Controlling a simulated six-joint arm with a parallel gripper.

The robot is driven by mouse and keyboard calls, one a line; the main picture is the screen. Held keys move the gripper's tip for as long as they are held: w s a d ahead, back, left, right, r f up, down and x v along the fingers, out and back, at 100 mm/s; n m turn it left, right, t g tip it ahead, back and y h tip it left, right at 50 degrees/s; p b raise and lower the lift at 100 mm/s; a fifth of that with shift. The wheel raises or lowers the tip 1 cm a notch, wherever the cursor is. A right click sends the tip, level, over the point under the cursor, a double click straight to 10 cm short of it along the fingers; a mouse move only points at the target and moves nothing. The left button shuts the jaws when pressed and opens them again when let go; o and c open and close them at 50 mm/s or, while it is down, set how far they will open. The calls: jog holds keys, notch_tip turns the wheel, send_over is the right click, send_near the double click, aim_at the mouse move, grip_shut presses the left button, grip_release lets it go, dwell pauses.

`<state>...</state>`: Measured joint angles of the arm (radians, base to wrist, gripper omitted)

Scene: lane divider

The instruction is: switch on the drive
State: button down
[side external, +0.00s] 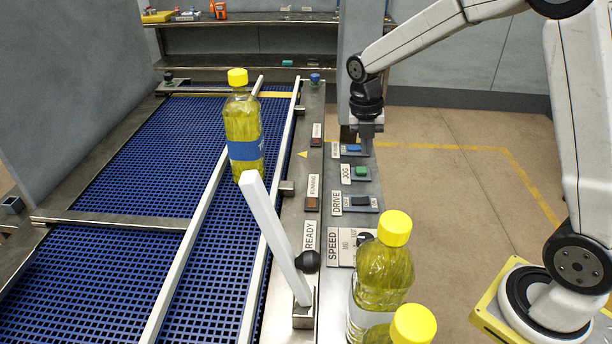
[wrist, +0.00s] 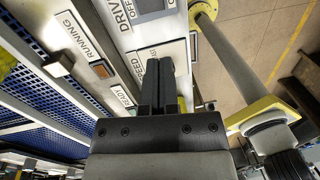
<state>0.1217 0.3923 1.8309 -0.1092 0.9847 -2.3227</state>
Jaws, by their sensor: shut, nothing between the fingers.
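The DRIVE switch (side external: 361,202) is a dark rocker on the grey control panel, beside a DRIVE label and an OFF marking. Part of the switch also shows at the top edge of the wrist view (wrist: 152,5). I cannot tell its rocker position for sure. My gripper (side external: 367,148) is shut and empty. In the side view it points down by the far end of the panel, near the blue button (side external: 353,148) and behind the green JOG button (side external: 361,172). In the wrist view its closed fingers (wrist: 159,68) cover part of the SPEED plate (wrist: 140,62).
A SPEED dial (side external: 364,239) sits nearer than DRIVE. Yellow-capped bottles (side external: 381,278) stand at the panel's near end; another bottle (side external: 243,130) stands on the blue conveyor (side external: 150,150). A white lever arm (side external: 268,235) rises beside the panel. RUNNING and READY lamps line the rail.

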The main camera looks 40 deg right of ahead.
aim_at(362, 200)
jog(key=shift+w+d+r+n, duration=0.1)
jog(key=shift+w+d+n, duration=0.15)
jog(key=shift+n, duration=0.25)
jog(key=f, duration=0.9)
jog(key=s+d+f, duration=0.1)
jog(key=f, duration=0.4)
jog(key=shift+s, duration=0.1)
dwell(0.3)
jog(key=shift+s+d+f, duration=0.1)
jog(key=shift+f, duration=0.1)
dwell(0.4)
jog(key=shift+w+a+r, duration=0.3)
jog(key=shift+w+a, duration=0.25)
